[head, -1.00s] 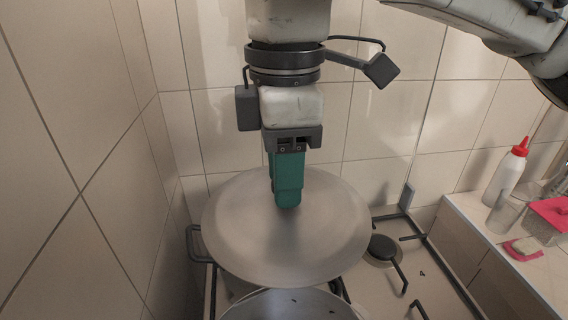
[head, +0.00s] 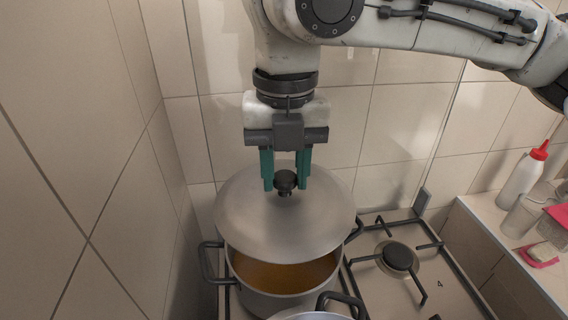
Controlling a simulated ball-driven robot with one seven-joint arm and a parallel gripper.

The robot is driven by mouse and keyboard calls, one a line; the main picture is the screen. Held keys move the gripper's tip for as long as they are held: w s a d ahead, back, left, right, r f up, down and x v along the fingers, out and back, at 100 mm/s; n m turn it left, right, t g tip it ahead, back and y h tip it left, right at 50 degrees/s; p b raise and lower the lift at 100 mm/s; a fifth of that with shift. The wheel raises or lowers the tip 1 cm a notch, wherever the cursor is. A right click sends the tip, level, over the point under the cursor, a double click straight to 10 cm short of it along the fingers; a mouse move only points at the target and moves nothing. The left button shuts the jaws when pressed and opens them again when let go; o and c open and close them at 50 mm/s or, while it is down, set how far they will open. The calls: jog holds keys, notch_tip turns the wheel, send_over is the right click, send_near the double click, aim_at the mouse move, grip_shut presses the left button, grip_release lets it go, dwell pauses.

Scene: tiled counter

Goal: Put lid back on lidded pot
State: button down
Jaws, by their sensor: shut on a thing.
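My gripper (head: 286,182) has its two green fingers closed on the dark knob of the lid. The lid (head: 250,222) is a round grey metal disc, tilted toward me, above the back part of the pot. The pot (head: 278,304) is grey metal with dark side handles and holds orange-brown contents that show in front of the lid's near edge. The lid hides the back of the pot's rim. I cannot tell whether the lid touches the rim there.
The pot stands on a gas stove against a tiled wall. A second vessel's rim (head: 312,316) shows at the bottom edge. A free burner (head: 398,257) lies to the right. A white bottle with a red cap (head: 522,178) and a pink item (head: 541,254) are on the ledge.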

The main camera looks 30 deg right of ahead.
aim_at(285, 193)
jog(key=shift+w+f, duration=0.15)
notch_tip(285, 193, down, 4)
jog(key=b, duration=0.5)
jog(key=shift+d+f, duration=0.1)
jog(key=shift+f, duration=0.05)
jog(key=shift+f+b, duration=0.4)
jog(key=shift+f, duration=0.55)
jog(key=shift+r+p, duration=0.1)
jog(key=shift+p, duration=0.65)
dwell(0.5)
jog(key=shift+f+p, duration=0.2)
jog(key=shift+p, duration=0.4)
dwell(1.4)
jog(key=shift+c, duration=0.8)
grip_release()
